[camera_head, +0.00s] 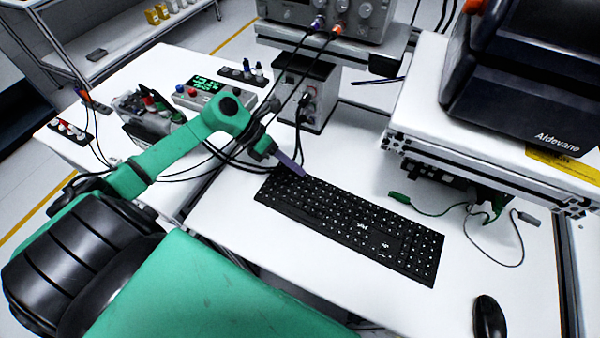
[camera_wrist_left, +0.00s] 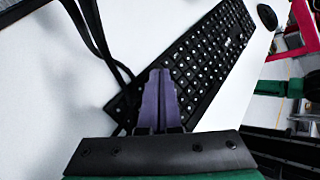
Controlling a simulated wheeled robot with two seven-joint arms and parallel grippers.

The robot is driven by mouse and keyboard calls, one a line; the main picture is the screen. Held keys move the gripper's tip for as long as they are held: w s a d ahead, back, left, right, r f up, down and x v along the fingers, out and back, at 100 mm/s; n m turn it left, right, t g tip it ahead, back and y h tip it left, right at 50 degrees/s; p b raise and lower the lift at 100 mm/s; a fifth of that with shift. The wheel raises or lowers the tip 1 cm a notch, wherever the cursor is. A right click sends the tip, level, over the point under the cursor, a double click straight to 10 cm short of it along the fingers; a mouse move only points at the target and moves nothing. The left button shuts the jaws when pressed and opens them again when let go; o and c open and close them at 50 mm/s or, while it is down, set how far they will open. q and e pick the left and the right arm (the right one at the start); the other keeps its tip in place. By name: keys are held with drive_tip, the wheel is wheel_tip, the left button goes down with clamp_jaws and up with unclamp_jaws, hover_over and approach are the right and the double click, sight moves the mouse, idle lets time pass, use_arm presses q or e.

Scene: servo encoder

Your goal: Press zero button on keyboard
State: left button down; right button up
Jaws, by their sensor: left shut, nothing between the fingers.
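The black keyboard (camera_head: 345,222) lies on the white table in the head view, slanting from upper left to lower right. It also shows in the left wrist view (camera_wrist_left: 212,50), running up to the right. Its key labels are too small to read, so I cannot pick out the zero button. My left gripper (camera_head: 303,174) has purple fingers and is shut and empty. Its tips are over the keyboard's upper left end; I cannot tell whether they touch keys. In the left wrist view the closed fingers (camera_wrist_left: 160,72) hide part of that end. My right gripper is not in view.
A black mouse (camera_head: 489,318) lies at the lower right. A grey instrument box (camera_head: 308,92) with cables stands behind the keyboard. Green clip leads (camera_head: 495,212) lie to the right, by a raised white platform (camera_head: 425,95). The table in front of the keyboard is clear.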

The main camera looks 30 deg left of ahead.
use_arm(q)
drive_tip(key=shift+f, duration=0.25)
drive_tip(key=shift+r, duration=0.1)
idle(0.4)
drive_tip(key=shift+r, duration=0.75)
wheel_tip(320, 180, up, 5)
drive_tip(key=p, duration=0.3)
drive_tip(key=shift+p, duration=0.35)
drive_tip(key=shift+s+f, duration=0.1)
idle(0.3)
